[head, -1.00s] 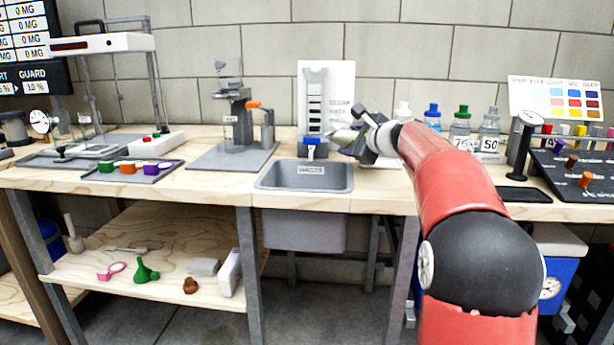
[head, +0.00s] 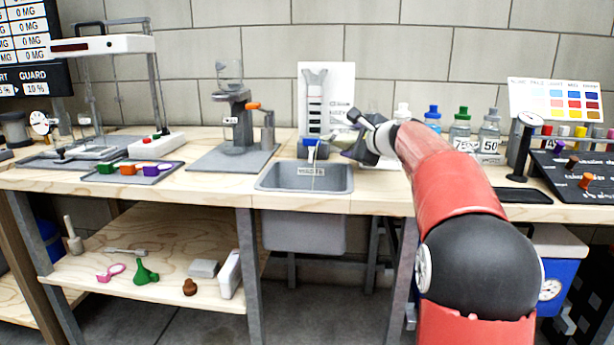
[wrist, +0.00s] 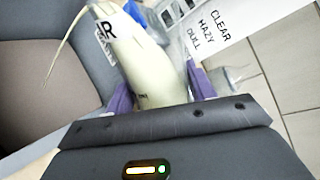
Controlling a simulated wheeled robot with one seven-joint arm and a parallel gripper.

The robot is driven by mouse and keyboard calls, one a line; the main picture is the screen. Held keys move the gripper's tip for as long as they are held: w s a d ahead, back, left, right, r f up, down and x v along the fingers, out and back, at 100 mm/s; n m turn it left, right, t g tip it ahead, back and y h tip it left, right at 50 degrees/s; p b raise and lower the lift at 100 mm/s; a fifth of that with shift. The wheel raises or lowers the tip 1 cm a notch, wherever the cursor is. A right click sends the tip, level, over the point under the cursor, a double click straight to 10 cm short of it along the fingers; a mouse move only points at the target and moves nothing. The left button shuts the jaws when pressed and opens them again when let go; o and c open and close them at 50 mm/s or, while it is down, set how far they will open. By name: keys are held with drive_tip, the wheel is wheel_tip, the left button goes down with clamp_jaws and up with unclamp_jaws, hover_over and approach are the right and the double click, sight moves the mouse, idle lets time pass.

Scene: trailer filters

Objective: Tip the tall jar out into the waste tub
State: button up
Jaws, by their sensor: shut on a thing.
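My gripper (head: 357,147) is above the right side of the grey waste tub (head: 305,236) and is shut on the tall jar (head: 341,139). In the wrist view the jar (wrist: 148,68) is translucent with pale contents, tilted mouth-away between the purple fingers (wrist: 160,90). A thin pale stream (wrist: 58,48) runs from its mouth over the tub's grey inside (wrist: 40,100). In the head view the stream falls into the tub. How much is left in the jar is hard to tell. The tub is set into the bench and has a white label in front.
A clarity chart (wrist: 225,35) with a grey stand in front is behind the tub. Several capped bottles (head: 460,130) stand to the right, close behind my arm.

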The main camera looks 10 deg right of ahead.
drive_tip(key=shift+n+h, duration=0.4)
drive_tip(key=shift+n, duration=0.4)
idle(1.1)
drive_tip(key=shift+a+f+n+h+b, duration=0.4)
drive_tip(key=shift+a+f+n+b, duration=0.2)
drive_tip(key=shift+a+f+b, duration=0.35)
idle(1.6)
drive_tip(key=shift+a+r+n+h+p, duration=0.1)
drive_tip(key=shift+r+n+h+p, duration=0.2)
drive_tip(key=shift+r+n+p, duration=0.35)
idle(1.6)
drive_tip(key=shift+s+a+f+n, duration=0.1)
drive_tip(key=shift+a+n, duration=0.1)
drive_tip(key=shift+n, duration=0.25)
drive_tip(key=shift+c, duration=0.2)
idle(0.6)
